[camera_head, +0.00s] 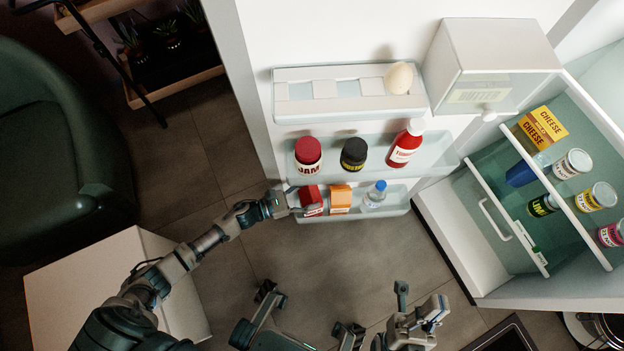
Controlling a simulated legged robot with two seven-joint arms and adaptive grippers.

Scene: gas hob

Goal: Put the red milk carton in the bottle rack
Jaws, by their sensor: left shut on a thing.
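The red milk carton (311,199) is at the left end of the lowest door shelf, the bottle rack (398,204), beside an orange carton (341,198). My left gripper (288,204) is shut on the red carton from its left side and hides part of it. Whether the carton's base touches the rack floor cannot be told. My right gripper (420,312) is low in the view, away from the rack; its finger state is unclear.
A clear bottle with a blue cap (375,195) stands right of the orange carton. The shelf above holds a jam jar (308,154), a dark jar (354,154) and a red bottle (406,143). The open fridge (500,220) is at right, a white box (110,290) lower left.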

